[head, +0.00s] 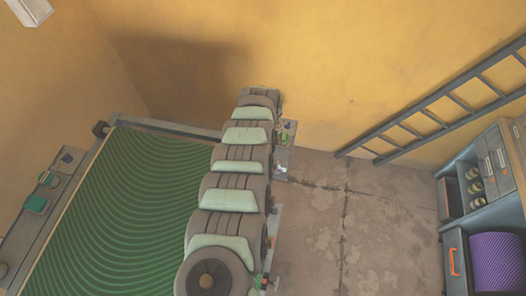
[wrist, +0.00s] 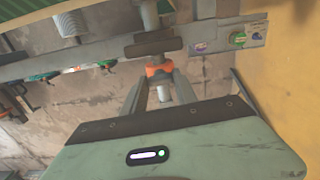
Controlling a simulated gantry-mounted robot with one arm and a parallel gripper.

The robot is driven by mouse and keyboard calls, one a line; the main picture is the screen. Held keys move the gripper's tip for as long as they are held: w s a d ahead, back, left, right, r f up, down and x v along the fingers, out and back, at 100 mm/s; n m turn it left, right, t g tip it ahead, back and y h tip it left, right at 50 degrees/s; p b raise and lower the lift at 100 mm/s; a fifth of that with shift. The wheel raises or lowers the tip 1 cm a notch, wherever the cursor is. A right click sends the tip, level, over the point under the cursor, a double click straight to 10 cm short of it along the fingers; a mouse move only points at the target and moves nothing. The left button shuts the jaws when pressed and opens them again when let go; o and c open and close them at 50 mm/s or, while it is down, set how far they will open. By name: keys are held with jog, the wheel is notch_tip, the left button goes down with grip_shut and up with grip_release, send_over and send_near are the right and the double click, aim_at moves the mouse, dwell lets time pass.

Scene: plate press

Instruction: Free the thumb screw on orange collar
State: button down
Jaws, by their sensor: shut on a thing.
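In the wrist view, an orange collar (wrist: 158,70) sits below a dark block on a vertical metal shaft. My gripper (wrist: 160,75) has its two grey fingers on either side of the orange part and is shut at it. The thumb screw is small and mostly covered by the fingers; I cannot separate its outline from the collar. A pale grey cylinder (wrist: 163,92) points toward the camera between the fingers. In the head view, my arm hides the gripper and the collar.
A grey rail (wrist: 200,40) crosses the wrist view, with a plate bearing a green knob (wrist: 238,38). Red and green fittings hang on its left. In the head view, a green ridged bed (head: 110,215) lies left, and a ladder (head: 440,105) and shelf unit (head: 480,190) stand right, with bare floor between.

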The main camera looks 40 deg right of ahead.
jog(key=n+b, duration=0.1)
jog(key=n, duration=0.5)
jog(key=n+b, duration=0.1)
jog(key=n, duration=0.6)
jog(key=shift+n, duration=0.3)
jog(key=n, duration=0.3)
jog(key=shift+n, duration=0.3)
jog(key=n, duration=0.3)
jog(key=shift+n, duration=0.4)
jog(key=n, duration=0.3)
jog(key=shift+n+b, duration=0.35)
jog(key=shift+n, duration=1.55)
